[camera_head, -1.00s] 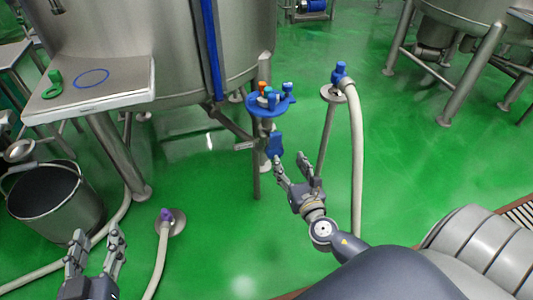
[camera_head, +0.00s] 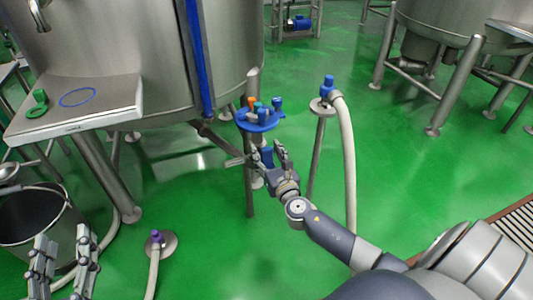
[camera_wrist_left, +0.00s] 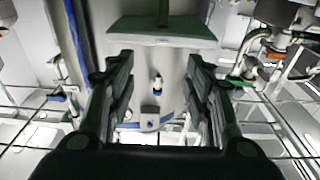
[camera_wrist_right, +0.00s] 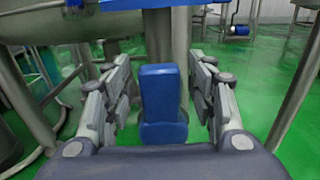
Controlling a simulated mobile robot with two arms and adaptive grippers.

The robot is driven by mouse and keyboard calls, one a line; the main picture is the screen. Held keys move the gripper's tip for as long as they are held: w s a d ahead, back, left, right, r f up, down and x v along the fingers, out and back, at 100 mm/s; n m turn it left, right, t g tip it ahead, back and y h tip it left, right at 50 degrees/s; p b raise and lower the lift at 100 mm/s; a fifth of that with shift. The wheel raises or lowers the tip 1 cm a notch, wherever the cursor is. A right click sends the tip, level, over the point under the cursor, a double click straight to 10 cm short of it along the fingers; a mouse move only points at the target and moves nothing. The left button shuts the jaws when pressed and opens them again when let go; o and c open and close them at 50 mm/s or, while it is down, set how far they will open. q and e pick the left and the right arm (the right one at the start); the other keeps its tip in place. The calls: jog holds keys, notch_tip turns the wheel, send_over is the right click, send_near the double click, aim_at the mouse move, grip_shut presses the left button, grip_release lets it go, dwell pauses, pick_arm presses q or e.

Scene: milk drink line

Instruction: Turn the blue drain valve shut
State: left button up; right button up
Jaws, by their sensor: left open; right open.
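The blue drain valve handle (camera_wrist_right: 160,95) stands upright between the open fingers of my right gripper (camera_wrist_right: 160,100) in the right wrist view, with a visible gap on both sides. In the head view the handle (camera_head: 266,155) is partly hidden behind the fingers of my right gripper (camera_head: 269,160), below a round blue holder (camera_head: 258,124). My left gripper (camera_head: 62,262) is open and empty at the lower left, far from the valve. In the left wrist view my left gripper (camera_wrist_left: 158,90) has nothing between its fingers.
The blue holder carries several small coloured pieces. A hose with a blue fitting (camera_head: 328,88) stands on a post to the right. A steel bucket (camera_head: 70,237) is at left, beneath a tank shelf (camera_head: 110,110) holding a green piece (camera_head: 38,103).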

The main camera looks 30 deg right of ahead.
jog(key=shift+w, duration=0.2)
grip_shut()
jog(key=shift+d, duration=0.1)
